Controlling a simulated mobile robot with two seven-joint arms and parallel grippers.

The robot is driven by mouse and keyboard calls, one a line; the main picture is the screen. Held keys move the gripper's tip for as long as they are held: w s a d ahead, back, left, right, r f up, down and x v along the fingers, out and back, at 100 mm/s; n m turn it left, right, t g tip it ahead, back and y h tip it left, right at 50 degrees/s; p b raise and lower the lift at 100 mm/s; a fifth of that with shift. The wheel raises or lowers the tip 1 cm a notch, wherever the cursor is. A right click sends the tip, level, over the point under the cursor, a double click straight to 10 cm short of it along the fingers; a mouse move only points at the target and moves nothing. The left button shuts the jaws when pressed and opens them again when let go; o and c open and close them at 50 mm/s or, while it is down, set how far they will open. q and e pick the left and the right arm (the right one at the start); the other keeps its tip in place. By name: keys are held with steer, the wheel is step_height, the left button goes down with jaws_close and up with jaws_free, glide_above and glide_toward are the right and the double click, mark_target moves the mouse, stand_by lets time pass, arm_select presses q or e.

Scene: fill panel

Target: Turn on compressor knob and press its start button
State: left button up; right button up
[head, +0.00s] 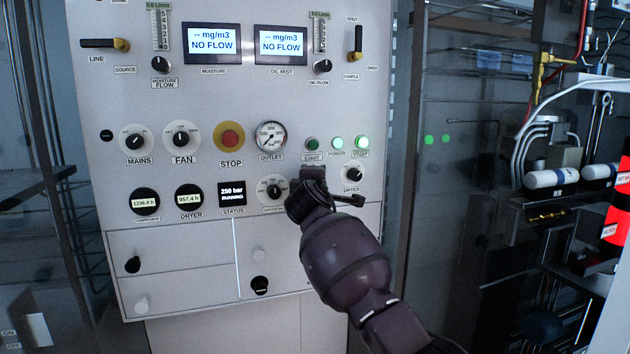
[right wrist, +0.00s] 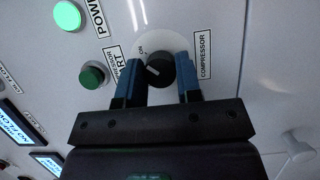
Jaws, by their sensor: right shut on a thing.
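The compressor knob (head: 273,191) is a black dial on a white round plate, low on the grey panel and partly covered by my right gripper (head: 289,189). In the right wrist view, my right gripper (right wrist: 161,85) has its two blue fingers on either side of the black compressor knob (right wrist: 160,70), shut on it. The knob's white mark points to the upper left, towards the side of the "ON" print. The start button (head: 313,143) is dark green and sits above the gripper; it also shows in the right wrist view (right wrist: 91,76). My left gripper is not in view.
A lit green power lamp (head: 337,143) is right of the start button. The red stop button (head: 230,138) and outlet gauge (head: 271,135) are to the left. The dryer knob (head: 353,174) is close to my right wrist.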

steer(key=o, duration=0.9)
steer(key=shift+s, duration=0.1)
steer(key=s, duration=1)
steer(key=shift+s+a, duration=0.3)
steer(key=shift+a, duration=0.1)
